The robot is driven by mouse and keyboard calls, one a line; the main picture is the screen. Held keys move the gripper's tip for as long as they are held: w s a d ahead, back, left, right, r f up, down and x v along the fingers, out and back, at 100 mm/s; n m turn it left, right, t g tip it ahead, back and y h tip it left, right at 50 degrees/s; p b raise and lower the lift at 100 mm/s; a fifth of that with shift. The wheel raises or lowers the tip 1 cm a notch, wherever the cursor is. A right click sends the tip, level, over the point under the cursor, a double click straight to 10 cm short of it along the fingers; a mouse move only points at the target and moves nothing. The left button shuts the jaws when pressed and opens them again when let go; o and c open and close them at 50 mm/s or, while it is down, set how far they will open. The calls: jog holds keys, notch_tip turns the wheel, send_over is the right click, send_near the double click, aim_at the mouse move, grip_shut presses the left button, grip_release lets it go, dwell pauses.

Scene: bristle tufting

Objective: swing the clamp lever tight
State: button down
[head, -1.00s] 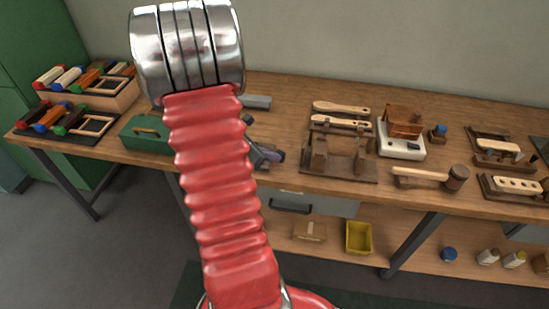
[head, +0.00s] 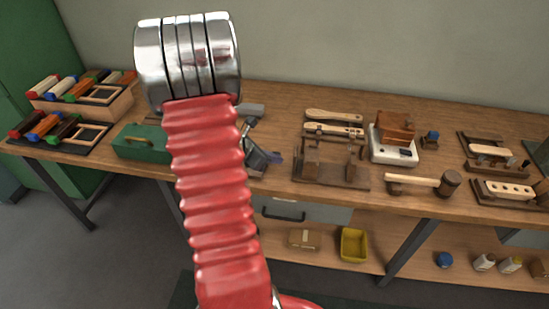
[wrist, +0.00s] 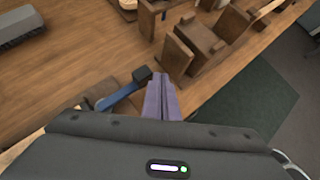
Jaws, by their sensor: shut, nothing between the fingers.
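The clamp lever shows in the wrist view as a blue bar (wrist: 121,93) with a black block-like end. It lies just left of my gripper's fingertips (wrist: 160,80). The black end is very near the fingertips; I cannot tell whether they touch. My gripper has purple fingers, closed together and empty. In the head view my gripper (head: 276,158) is low over the bench's front part, left of the wooden fixture. My red arm hides much of that area, and I cannot make out the lever clearly there. The lever's pivot end is partly hidden by the gripper body in the wrist view.
The wooden fixture (head: 335,175) with uprights stands right of my gripper; it also shows in the wrist view (wrist: 205,45). A grey block (wrist: 18,27) lies behind. A green box (head: 140,143) is left, a mallet (head: 420,182) right. The bench's front edge is close.

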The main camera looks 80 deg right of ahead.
jog(key=shift+a, duration=0.5)
jog(key=a, duration=0.3)
jog(key=shift+a+r, duration=0.1)
jog(key=shift+a, duration=0.1)
jog(key=a+r, duration=0.6)
jog(key=a, duration=0.1)
jog(key=shift+s+r, duration=0.2)
jog(key=shift+r, duration=0.05)
dwell(0.6)
